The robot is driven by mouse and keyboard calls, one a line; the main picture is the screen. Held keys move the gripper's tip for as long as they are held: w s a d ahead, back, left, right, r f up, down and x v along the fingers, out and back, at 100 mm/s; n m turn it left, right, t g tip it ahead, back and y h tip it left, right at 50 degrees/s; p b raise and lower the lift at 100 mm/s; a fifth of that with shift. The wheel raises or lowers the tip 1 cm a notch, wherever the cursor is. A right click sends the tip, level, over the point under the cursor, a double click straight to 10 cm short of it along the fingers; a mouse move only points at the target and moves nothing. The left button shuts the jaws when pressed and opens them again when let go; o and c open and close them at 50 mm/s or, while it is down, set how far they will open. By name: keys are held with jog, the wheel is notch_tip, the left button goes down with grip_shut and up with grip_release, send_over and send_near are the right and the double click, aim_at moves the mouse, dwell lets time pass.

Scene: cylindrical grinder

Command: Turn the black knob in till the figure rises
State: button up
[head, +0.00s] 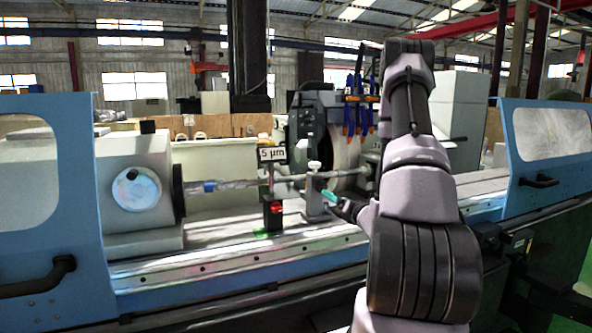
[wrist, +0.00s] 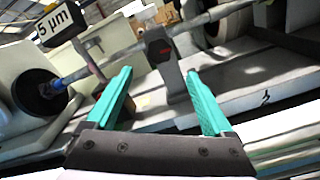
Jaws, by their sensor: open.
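The black knob (wrist: 157,46) sits on the grey upright support under the bar in the wrist view. It has a small red mark on its face. My gripper (wrist: 158,73) is open, with its two teal fingers apart and nothing between them. The knob shows beyond the fingertips, roughly midway between them, and they look apart from it. In the head view, my gripper (head: 329,196) is close to the grey support (head: 314,204), and the knob is too small to make out clearly. The display sign (head: 272,154) reads 5 µm, and it also shows in the wrist view (wrist: 60,22).
A long bar (head: 230,184) runs from the left headstock (head: 137,190) past the support. A gauge stand with a red part (head: 274,208) stands left of the support. The grinding wheel housing (head: 320,115) is behind. Blue doors (head: 555,140) flank the opening.

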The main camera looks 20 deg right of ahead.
aim_at(323, 186)
jog(key=w+n, duration=0.2)
jog(key=w, duration=0.1)
jog(key=w+n, duration=0.2)
jog(key=w, duration=0.1)
jog(key=w+r+n, duration=0.1)
jog(key=w+n, duration=0.2)
jog(key=w, duration=0.1)
jog(key=shift+w+a, duration=0.1)
jog(key=shift+a, duration=0.05)
jog(key=c, duration=1.4)
